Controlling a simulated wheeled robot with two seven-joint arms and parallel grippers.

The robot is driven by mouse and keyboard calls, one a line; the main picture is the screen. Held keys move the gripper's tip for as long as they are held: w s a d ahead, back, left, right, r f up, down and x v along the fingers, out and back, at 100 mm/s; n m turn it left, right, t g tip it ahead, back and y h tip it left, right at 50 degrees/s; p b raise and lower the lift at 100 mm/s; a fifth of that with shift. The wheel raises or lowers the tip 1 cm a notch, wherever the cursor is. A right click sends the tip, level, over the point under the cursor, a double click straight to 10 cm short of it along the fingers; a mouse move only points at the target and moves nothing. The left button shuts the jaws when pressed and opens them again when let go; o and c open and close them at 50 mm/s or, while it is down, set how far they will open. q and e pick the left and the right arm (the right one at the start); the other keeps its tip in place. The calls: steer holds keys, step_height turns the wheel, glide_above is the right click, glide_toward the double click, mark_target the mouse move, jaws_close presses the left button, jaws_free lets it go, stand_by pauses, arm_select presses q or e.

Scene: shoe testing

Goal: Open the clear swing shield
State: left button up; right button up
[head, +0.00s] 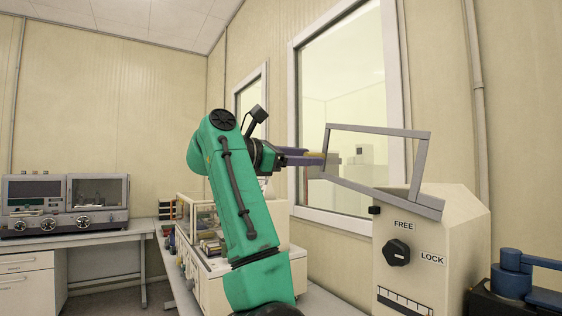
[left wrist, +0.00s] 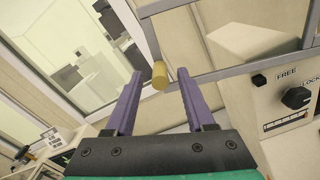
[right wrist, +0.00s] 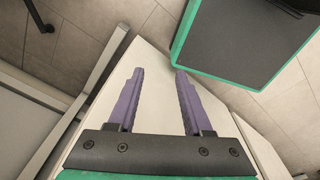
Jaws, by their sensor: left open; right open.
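The clear swing shield (head: 420,165) has a grey frame around a clear pane. It stands tilted up at the top of a cream machine (head: 450,235). A yellow cylindrical handle (left wrist: 160,75) sits at the frame's corner in the left wrist view. My left gripper (left wrist: 160,72) is open, with its purple fingertips on either side of the handle; I cannot tell if they touch it. In the head view the left fingers (head: 305,157) reach the frame's left side. My right gripper (right wrist: 160,70) is open and empty, above a pale surface.
The machine's front has a black knob (head: 397,253) between FREE and LOCK labels. A glass-sided instrument (head: 200,215) stands on the bench behind my left arm. A dark blue device (head: 515,275) is at the lower right. A window (head: 345,85) is behind the shield.

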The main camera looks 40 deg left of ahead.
arm_select(q)
steer(key=b+v, duration=0.4)
steer(key=v, duration=0.8)
steer(key=shift+s, duration=0.3)
